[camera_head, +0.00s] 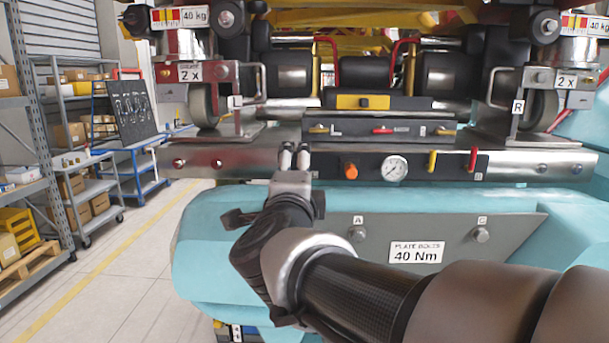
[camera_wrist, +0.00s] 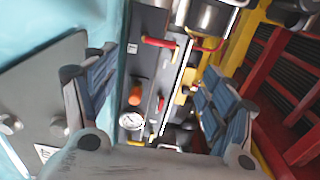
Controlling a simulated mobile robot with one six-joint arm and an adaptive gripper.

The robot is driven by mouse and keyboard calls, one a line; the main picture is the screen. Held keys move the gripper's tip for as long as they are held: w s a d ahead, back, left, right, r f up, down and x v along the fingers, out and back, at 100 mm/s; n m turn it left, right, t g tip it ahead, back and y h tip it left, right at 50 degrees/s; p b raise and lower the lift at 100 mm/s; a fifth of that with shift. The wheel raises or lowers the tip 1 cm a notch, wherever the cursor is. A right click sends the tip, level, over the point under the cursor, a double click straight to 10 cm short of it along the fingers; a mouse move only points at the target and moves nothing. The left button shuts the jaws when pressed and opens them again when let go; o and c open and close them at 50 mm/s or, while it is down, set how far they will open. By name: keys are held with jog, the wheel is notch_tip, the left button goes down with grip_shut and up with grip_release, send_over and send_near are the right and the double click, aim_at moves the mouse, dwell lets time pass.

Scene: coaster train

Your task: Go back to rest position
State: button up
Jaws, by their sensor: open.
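My gripper (camera_head: 294,157) is in front of the left part of the steel control beam (camera_head: 240,160), and its jaws are apart. In the wrist view my gripper (camera_wrist: 160,95) shows two blue-grey finger pads spread wide with nothing held between them. The orange knob (camera_head: 351,171) and the round gauge (camera_head: 394,168) are to the right of my fingertips in the head view. In the wrist view the orange knob (camera_wrist: 135,96) and gauge (camera_wrist: 131,121) lie beyond the gap between the fingers. Whether a fingertip touches the beam cannot be told.
A teal body with a grey plate (camera_head: 470,245) labelled "40 Nm" is below the beam. Levers, including a red one (camera_head: 473,160), project from the panel. Wheel assemblies (camera_head: 203,104) flank it above. Shelves (camera_head: 30,120) and a blue cart (camera_head: 135,160) stand left; open floor (camera_head: 125,265) lies between.

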jog(key=s+d+f+n+g, duration=0.4)
jog(key=s+f, duration=0.4)
jog(key=s, duration=0.2)
jog(key=s+d+f+n+g, duration=0.5)
jog(key=s+f+n, duration=0.3)
jog(key=s, duration=0.3)
jog(key=s+d+f+n+g, duration=0.4)
jog(key=s+d+f+n, duration=0.2)
jog(key=s+f, duration=0.4)
jog(key=shift+s+d+n+y, duration=0.3)
jog(key=shift+d, duration=0.2)
jog(key=shift+f, duration=0.1)
jog(key=shift+c, duration=0.2)
